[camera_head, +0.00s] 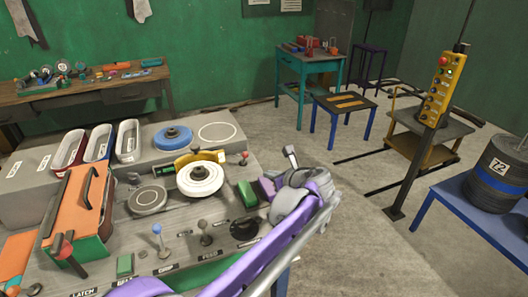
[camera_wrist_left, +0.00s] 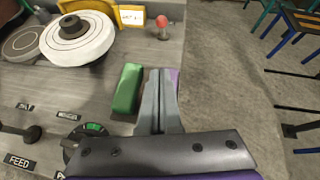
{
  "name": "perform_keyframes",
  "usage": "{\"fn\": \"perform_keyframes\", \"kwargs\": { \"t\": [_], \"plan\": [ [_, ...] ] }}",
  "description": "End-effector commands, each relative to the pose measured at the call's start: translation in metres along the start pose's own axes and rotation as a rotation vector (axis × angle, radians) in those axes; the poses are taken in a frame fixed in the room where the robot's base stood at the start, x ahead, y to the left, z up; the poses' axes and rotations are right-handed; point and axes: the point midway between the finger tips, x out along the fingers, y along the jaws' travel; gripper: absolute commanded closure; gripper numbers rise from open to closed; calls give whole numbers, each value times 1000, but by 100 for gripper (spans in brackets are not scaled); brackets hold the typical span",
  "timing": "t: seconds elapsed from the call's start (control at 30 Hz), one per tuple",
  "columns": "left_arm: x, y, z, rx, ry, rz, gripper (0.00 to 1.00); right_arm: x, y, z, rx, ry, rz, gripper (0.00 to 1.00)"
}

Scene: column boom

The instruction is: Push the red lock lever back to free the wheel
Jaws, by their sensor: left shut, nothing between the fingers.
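The red lock lever (camera_head: 244,157) is a small red knob on a short stem, standing on the grey bench top to the right of the white wheel (camera_head: 200,180). In the left wrist view the red knob (camera_wrist_left: 162,24) is at top centre, ahead of the fingers, and the white wheel (camera_wrist_left: 78,40) is at top left. My left gripper (camera_head: 290,152) is raised near the bench's right edge. Its fingers (camera_wrist_left: 160,78) are shut with nothing between them, apart from the lever. My right gripper is not in view.
A yellow guard (camera_head: 190,160) stands behind the wheel. A green block (camera_head: 247,193) and a purple block (camera_head: 266,187) sit near the bench's right edge. Small levers and a black dial (camera_head: 244,229) stand nearer.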

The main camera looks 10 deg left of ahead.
Motion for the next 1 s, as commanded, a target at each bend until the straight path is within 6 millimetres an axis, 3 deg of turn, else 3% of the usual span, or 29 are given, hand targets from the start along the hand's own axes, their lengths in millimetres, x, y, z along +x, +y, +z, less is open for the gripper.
{"fn": "perform_keyframes", "kwargs": {
  "t": [0.53,0.67,1.0],
  "plan": [
    [8,-5,2,31,-14,0,100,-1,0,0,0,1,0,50],
    [27,-5,2,29,-14,1,100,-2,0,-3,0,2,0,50],
    [99,-5,4,29,-15,1,100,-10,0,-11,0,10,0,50]
  ]
}}
